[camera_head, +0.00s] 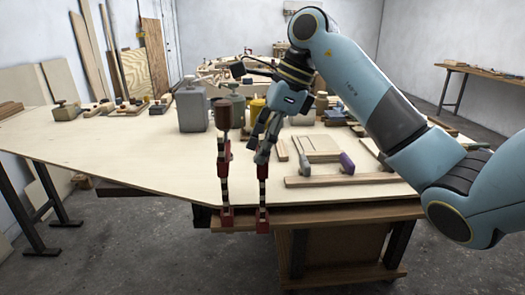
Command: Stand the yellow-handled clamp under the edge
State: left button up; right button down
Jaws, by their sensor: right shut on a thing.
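Two upright clamps with red jaws and dark banded bars stand at the front edge of the plywood hull panel (165,165). The right-hand clamp (263,195) is in my right gripper (263,155), which is shut on its upper part from above. Its lower red jaw is below the panel's edge, near a wooden ledge. I cannot tell whether it touches the panel. The gripper hides most of its top; a bit of yellow (257,107) shows behind the fingers, perhaps its handle. The left-hand clamp (225,185) has a brown handle and stands close beside it. My left gripper is not in view.
A grey canister (191,108) stands behind the brown-handled clamp. A wooden strip (340,180), a purple-handled tool (347,162) and small boards lie to the right. More tools line the back. The panel's left front is clear.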

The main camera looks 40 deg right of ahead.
jog(key=shift+w+d+b, duration=0.35)
jog(key=shift+w+d, duration=0.05)
jog(key=shift+w, duration=0.25)
jog(key=shift+w+d+b, duration=0.3)
jog(key=shift+w+d, duration=0.05)
jog(key=shift+w, duration=0.25)
jog(key=shift+r, duration=0.1)
jog(key=c, duration=0.8)
grip_release()
jog(key=shift+d+r, duration=0.15)
jog(key=shift+r, duration=0.25)
jog(key=s+d+r, duration=0.2)
jog(key=s+d, duration=0.5)
jog(key=d, duration=0.3)
jog(key=shift+d, duration=0.35)
